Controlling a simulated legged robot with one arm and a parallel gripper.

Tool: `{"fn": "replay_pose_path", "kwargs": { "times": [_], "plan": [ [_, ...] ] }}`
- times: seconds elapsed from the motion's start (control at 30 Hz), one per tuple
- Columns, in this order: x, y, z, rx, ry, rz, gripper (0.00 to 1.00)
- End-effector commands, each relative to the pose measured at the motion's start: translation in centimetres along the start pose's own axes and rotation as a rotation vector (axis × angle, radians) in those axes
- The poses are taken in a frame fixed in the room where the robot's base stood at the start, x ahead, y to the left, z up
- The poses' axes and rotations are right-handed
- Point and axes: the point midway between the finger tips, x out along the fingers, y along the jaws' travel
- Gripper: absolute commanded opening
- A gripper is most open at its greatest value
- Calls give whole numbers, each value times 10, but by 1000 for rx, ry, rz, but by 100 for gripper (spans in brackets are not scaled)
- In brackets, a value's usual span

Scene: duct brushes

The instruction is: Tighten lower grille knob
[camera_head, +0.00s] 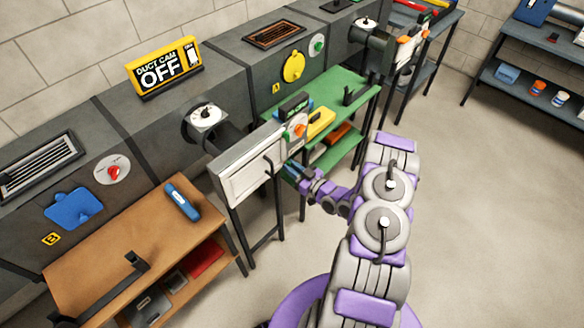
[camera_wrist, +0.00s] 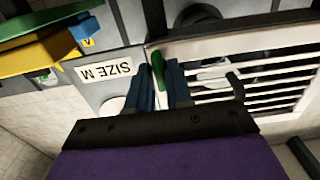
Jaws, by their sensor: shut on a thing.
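My gripper (camera_head: 297,173) is at the right end of a light grey boxed unit (camera_head: 243,178), low on its side, in the head view. In the wrist view its two blue fingers (camera_wrist: 162,78) are close together around a narrow green knob (camera_wrist: 158,68), at the edge of a slatted white grille (camera_wrist: 265,75). The fingers hide part of the knob. How far the knob is turned cannot be told. In the head view the gripper and unit hide it.
An upside-down "SIZE M" label (camera_wrist: 105,69) is beside the fingers. An orange knob on a white dial (camera_head: 297,127) sits above my gripper. A green bench (camera_head: 340,92) stands behind, and a wooden bench (camera_head: 105,262) at left.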

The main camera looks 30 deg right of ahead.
Motion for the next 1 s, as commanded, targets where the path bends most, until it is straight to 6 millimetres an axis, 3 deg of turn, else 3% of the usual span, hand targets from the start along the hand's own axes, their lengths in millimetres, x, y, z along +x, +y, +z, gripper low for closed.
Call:
{"fn": "replay_pose_path", "kwargs": {
  "times": [0.37,1.0],
  "plan": [
    [0,1,-2,113,1,2,0],
    [0,6,-1,685,4,3,0]
  ]
}}
